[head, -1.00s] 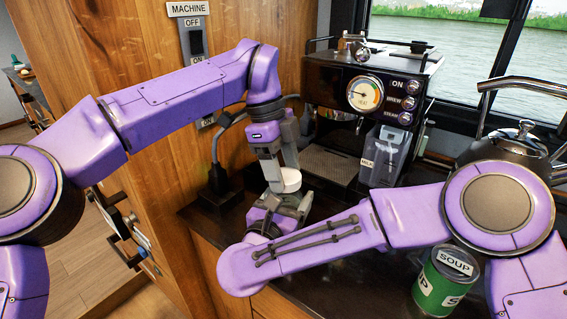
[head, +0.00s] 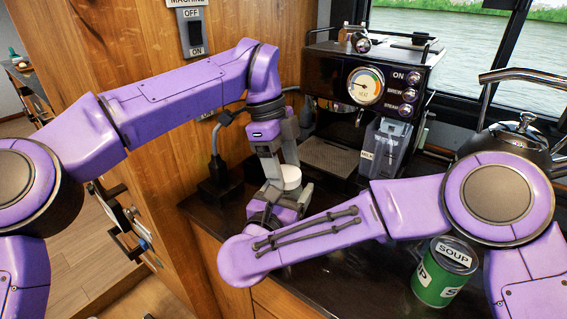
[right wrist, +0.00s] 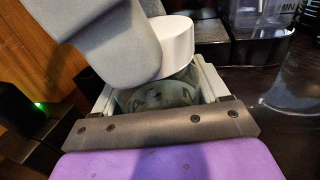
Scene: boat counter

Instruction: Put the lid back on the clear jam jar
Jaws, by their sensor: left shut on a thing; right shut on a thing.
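The white lid (head: 291,177) is in my left gripper (head: 284,171), which comes down from above with its fingers shut on it. The lid also shows in the right wrist view (right wrist: 176,44), with the left gripper's grey finger beside it. The clear jam jar (right wrist: 158,97) sits between the jaws of my right gripper (right wrist: 157,92), which is shut on it. The lid is over the jar's far part, and I cannot tell whether they touch. In the head view the jar is mostly hidden by my right gripper (head: 292,198).
The coffee machine (head: 365,85) with a clear container (head: 386,148) stands behind. A kettle (head: 520,135) is at the right. A green soup can (head: 443,274) stands near my right arm. A wooden wall (head: 250,25) is at the left. Dark counter (head: 345,262) shows bare in front.

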